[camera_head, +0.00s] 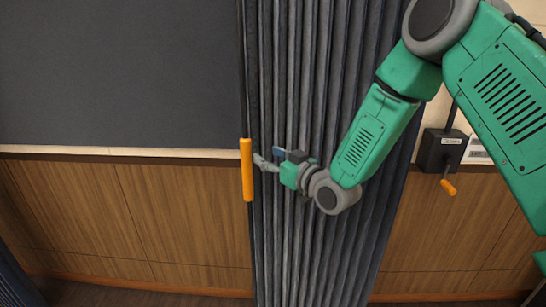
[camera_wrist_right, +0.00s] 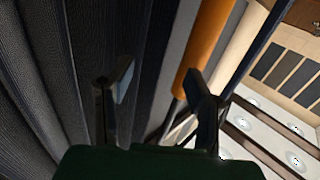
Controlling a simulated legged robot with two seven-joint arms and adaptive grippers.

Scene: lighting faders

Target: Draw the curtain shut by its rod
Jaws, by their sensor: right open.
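The dark grey pleated curtain (camera_head: 300,80) hangs bunched in the middle of the head view, and its folds fill the left of the right wrist view (camera_wrist_right: 40,90). A thin dark rod (camera_head: 242,80) hangs along its left edge and ends in an orange handle (camera_head: 247,170). My right gripper (camera_head: 266,157) is in front of the curtain, just right of the handle. In the right wrist view its fingers (camera_wrist_right: 160,80) are apart with nothing clearly between them. The orange handle (camera_wrist_right: 206,45) shows by the right finger, which partly overlaps it; contact cannot be told. My left gripper is not in view.
A dark grey panel (camera_head: 120,70) covers the wall left of the curtain, above a pale ledge (camera_head: 120,152) and wood panelling (camera_head: 180,210). Right of the curtain is a black wall box (camera_head: 440,150) with an orange-handled crank (camera_head: 448,187). Another dark curtain edge (camera_head: 15,280) shows at lower left.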

